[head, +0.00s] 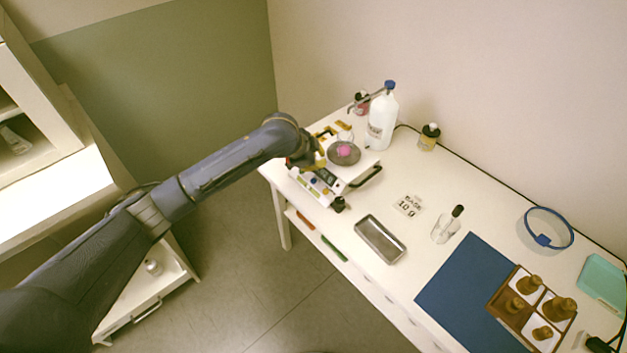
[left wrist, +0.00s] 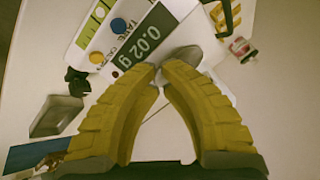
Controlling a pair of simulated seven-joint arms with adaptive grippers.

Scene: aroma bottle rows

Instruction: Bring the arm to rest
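My left arm reaches in from the left in the head view. Its gripper (head: 319,146) is at the left side of the white balance (head: 362,168), over or close beside it; the exact gap cannot be told. In the left wrist view the yellow fingers (left wrist: 166,74) come together at their tips with nothing visible held between them. The balance display (left wrist: 148,38) reads 0.02 g. My right gripper is not in view.
A white bottle with a blue cap (head: 382,122) stands behind the balance. A metal tray (head: 380,239), a glass dropper bottle (head: 445,228), a blue mat (head: 461,293), a wooden rack of brown bottles (head: 500,299) and a blue ring (head: 570,229) occupy the table. Bare tabletop lies behind the dropper bottle.

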